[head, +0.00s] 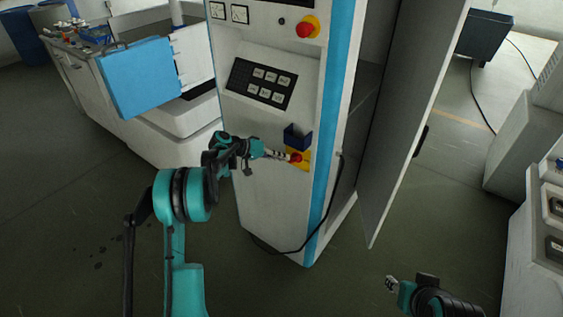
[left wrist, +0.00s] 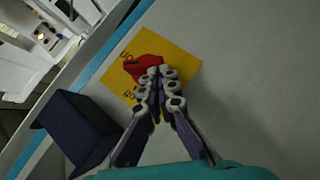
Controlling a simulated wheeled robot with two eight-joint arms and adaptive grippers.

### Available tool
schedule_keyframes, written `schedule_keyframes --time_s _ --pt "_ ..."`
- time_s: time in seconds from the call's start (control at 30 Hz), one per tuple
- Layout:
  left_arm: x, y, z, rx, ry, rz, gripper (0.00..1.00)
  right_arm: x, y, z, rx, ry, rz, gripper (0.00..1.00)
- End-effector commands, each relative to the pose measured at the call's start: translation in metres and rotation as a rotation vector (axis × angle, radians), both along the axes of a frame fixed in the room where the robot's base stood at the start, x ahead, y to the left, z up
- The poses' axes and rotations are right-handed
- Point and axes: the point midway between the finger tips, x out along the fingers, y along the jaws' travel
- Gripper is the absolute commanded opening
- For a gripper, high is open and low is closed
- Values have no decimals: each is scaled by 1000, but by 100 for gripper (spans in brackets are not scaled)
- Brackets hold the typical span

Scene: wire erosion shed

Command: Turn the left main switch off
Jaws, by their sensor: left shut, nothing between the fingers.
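The main switch, a red rotary knob (head: 297,157), sits on a yellow plate (head: 305,163) low on the front of the white cabinet. The left wrist view shows the red knob (left wrist: 143,67) close up on its yellow plate (left wrist: 184,66), which bears dark markings. My left gripper (head: 288,156) is shut and empty, its fingertips right at the knob. In the left wrist view the fingertips (left wrist: 158,75) overlap the knob's lower right part; I cannot tell whether they touch it. My right gripper (head: 391,284) hangs low at the bottom right, away from the cabinet.
A dark blue open box (head: 298,138) is fixed just above the switch. A keypad panel (head: 260,84) and a red button on yellow (head: 307,27) are higher up. An open cabinet door (head: 412,120) stands at the right. Floor is clear at lower left.

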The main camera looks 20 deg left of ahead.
Motion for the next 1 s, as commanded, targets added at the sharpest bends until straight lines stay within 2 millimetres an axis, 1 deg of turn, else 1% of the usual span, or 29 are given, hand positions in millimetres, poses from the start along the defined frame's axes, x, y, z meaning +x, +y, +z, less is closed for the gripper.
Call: schedule_keyframes --time_s 0.13,0.37,0.67,1.0 --pt "9 0 -6 2 -1 -1 0 0 0 -2 0 0 0 40" --pt "11 0 -15 4 -1 -1 0 0 0 -3 0 0 0 40" --pt "10 -1 -13 4 -2 0 0 0 0 -3 0 0 0 40" --pt "5 -13 -8 4 -1 -2 0 0 0 -2 0 0 0 40"
